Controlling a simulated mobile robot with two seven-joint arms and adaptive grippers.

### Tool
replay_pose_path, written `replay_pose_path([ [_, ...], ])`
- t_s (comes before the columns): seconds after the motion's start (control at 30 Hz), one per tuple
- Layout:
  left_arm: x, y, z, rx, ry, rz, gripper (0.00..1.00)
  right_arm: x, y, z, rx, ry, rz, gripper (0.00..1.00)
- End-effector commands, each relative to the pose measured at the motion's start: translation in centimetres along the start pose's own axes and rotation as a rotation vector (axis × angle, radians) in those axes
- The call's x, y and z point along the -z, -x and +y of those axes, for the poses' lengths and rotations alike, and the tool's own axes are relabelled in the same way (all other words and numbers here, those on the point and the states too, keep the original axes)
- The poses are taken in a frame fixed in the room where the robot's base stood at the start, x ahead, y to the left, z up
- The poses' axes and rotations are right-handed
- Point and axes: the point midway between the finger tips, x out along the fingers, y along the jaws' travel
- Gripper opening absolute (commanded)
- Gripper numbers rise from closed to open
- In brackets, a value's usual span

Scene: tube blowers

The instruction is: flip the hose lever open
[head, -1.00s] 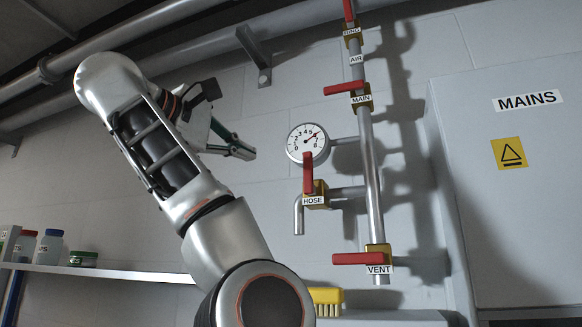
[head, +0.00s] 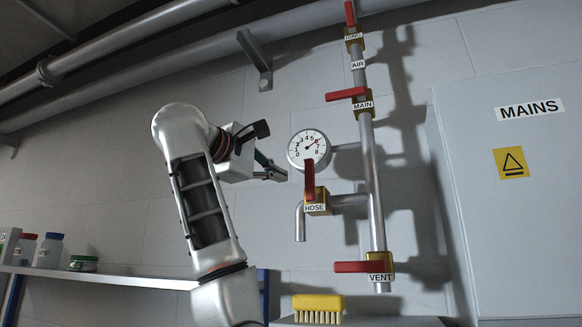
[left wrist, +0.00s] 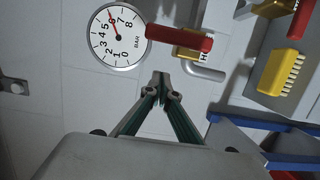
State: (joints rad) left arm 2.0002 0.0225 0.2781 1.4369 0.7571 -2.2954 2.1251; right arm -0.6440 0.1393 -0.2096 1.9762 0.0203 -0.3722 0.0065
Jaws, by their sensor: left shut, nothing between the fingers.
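The red hose lever (head: 310,182) points upward from the brass hose valve (head: 321,201), across its horizontal branch pipe. A white label reads HOSE. The lever's upper end overlaps the bottom of the round gauge (head: 308,148). My left gripper (head: 283,174) is shut and empty, just left of the lever, with a small gap in the picture. In the left wrist view, the shut fingertips (left wrist: 160,78) sit below the lever (left wrist: 178,38), apart from it in the picture. How far the tips are from the wall is hard to tell. My right gripper is not in view.
The vertical air pipe (head: 371,180) carries other red levers: MAIN (head: 346,94), VENT (head: 360,267) and one at the top (head: 350,13). A grey MAINS cabinet (head: 510,210) stands right. A yellow brush (head: 318,304) lies below. A shelf (head: 100,277) holds jars at left.

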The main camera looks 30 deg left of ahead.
Motion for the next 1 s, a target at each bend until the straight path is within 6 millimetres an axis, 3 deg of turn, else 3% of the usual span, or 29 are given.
replay_pose_path([
  [0.1, -2.1, -0.2, 0.1, -0.003, -0.006, -0.003, 0.0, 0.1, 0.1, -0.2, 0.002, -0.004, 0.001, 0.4],
  [0.3, -3.5, -0.6, 0.1, -0.004, -0.003, -0.003, 0.0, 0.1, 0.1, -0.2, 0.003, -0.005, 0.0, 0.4],
  [1.0, -3.8, -1.6, 0.4, 0.008, -0.052, -0.002, 0.0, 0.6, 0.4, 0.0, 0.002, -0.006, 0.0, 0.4],
])
